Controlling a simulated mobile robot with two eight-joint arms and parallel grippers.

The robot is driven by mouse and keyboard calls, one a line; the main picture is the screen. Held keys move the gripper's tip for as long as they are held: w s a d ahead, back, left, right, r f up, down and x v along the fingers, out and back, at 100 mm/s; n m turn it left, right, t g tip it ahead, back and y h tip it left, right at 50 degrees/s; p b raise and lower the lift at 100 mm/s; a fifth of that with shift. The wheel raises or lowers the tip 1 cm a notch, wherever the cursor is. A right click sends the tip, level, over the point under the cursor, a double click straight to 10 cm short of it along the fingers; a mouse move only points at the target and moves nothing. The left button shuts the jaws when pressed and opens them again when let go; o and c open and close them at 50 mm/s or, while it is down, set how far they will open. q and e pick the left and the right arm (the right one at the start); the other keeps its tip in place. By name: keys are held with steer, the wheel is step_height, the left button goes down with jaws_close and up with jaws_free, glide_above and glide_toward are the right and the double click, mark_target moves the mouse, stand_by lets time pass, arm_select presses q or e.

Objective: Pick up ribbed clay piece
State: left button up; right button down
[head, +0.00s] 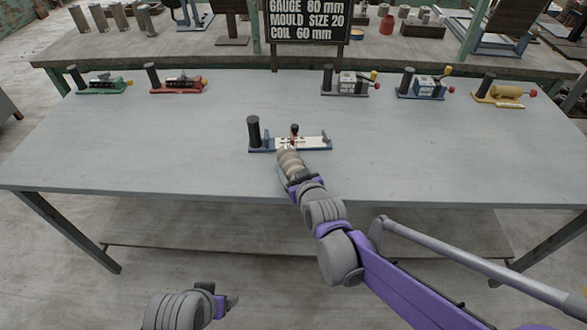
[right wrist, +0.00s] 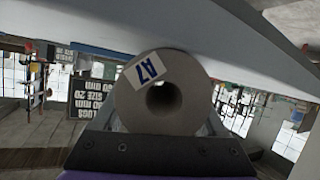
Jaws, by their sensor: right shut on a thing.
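The ribbed clay piece (head: 290,161) is a beige-grey, banded cylinder at the end of my right arm in the head view. In the right wrist view, the clay piece (right wrist: 182,112) shows its round end with a central hole and a white label reading A7. My right gripper (head: 291,176) is shut on it, just in front of the blue-based fixture. Whether the piece touches the table or fixture is hard to tell. My left gripper (head: 228,301) is low in front of the table, away from the piece; its jaw opening is unclear.
The blue-based fixture (head: 262,150) has a black post and a white plate. Green (head: 101,88), red (head: 177,86), grey (head: 345,86), blue (head: 421,88) and yellow (head: 503,97) fixtures line the far edge of the grey table (head: 120,150). Both table sides are clear.

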mark_target(294, 163)
steer(key=shift+r, duration=0.1)
step_height(294, 163, up, 10)
steer(key=p, duration=0.2)
steer(key=shift+p, duration=0.4)
